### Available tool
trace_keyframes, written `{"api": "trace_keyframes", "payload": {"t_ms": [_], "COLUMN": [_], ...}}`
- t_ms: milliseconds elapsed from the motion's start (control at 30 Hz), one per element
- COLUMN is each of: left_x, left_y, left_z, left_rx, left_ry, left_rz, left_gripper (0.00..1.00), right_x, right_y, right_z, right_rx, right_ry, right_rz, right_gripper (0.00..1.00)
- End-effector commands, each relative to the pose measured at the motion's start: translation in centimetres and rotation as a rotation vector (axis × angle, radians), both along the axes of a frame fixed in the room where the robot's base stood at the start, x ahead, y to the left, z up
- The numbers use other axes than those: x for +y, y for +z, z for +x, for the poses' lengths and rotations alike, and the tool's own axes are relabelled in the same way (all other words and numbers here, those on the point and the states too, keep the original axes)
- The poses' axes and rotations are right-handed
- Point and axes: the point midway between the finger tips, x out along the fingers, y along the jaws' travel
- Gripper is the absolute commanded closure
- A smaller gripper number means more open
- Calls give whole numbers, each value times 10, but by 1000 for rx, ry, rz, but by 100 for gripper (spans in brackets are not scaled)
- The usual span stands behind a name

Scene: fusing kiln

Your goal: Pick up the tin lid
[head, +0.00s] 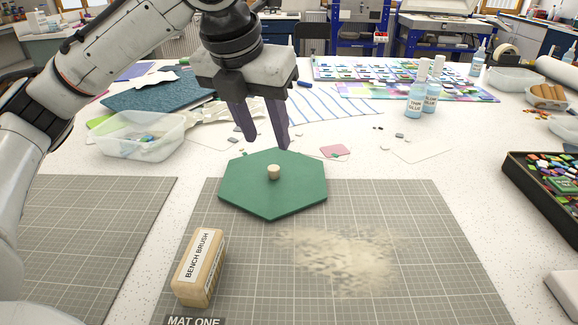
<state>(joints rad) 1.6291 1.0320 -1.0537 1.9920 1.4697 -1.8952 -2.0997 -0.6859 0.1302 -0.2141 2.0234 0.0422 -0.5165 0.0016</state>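The tin lid appears to be the flat green hexagon (245,192) with a small pale knob (273,171) at its middle. It lies at the back edge of the grey gridded mat (410,215), partly over the white table. My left gripper (267,142) hangs fingers down at the lid's far edge, behind the knob in the picture. Its two dark fingers are apart, with nothing seen between them. I cannot tell how high the fingertips are above the lid. My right gripper is not in view.
A bench brush (201,267) stands at the mat's front left, beside pale powder (340,258). A clear tub (140,143) stands left, two glue bottles (415,98) back right, and a dark tray of coloured pieces (545,190) right. Small glass pieces lie behind the lid.

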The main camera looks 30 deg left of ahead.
Motion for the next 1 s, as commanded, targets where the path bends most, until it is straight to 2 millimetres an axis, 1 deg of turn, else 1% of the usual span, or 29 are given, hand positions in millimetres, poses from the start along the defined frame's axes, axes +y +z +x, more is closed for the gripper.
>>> {"api": "trace_keyframes", "payload": {"t_ms": [33,100,367,500,600,700,933,967,1000], "left_x": [1,2,4,7,8,8,8,8,8], "left_y": [-12,-21,-41,-62,-74,-80,-80,-80,-80], "left_z": [2,7,15,22,27,30,31,30,30], "left_rx": [5,3,2,3,2,1,0,0,0], "left_ry": [2,2,1,2,1,0,0,0,0], "left_rz": [2,1,0,1,2,1,0,0,0], "left_gripper": [61,61,61,61,61,61,61,65,71], "right_x": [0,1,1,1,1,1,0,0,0], "right_y": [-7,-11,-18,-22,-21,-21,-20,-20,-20], "right_z": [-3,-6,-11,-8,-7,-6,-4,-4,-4], "right_rx": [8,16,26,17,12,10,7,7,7], "right_ry": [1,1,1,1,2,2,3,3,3], "right_rz": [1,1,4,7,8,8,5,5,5], "right_gripper": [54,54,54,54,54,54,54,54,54]}}
